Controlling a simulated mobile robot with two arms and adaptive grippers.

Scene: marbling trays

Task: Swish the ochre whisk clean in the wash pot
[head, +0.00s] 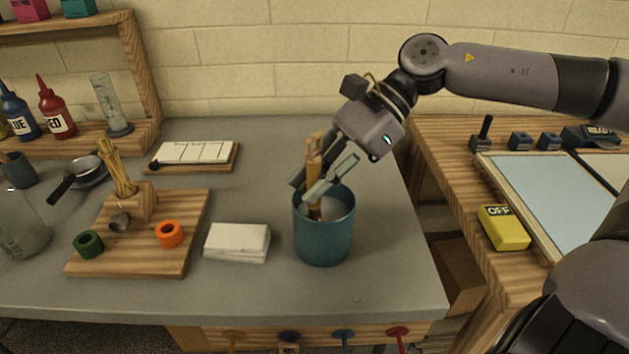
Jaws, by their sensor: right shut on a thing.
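The wash pot (323,245) is a teal-blue cylinder standing upright near the front right of the grey bench. My right gripper (328,182) is over its mouth, shut on the whisk (314,150). The whisk is light brown, nearly upright, with its top above the fingers and its lower part down inside the pot. The pot's rim and wall hide the whisk's lower end, so I cannot tell whether it touches the bottom. My left gripper is not in view.
A white stack of cloths or paper (237,242) lies just left of the pot. Further left are a wooden board (190,255) with rings and a holder of sticks. A yellow OFF block (503,228) is on the right table, across a gap. Bare bench lies behind the pot.

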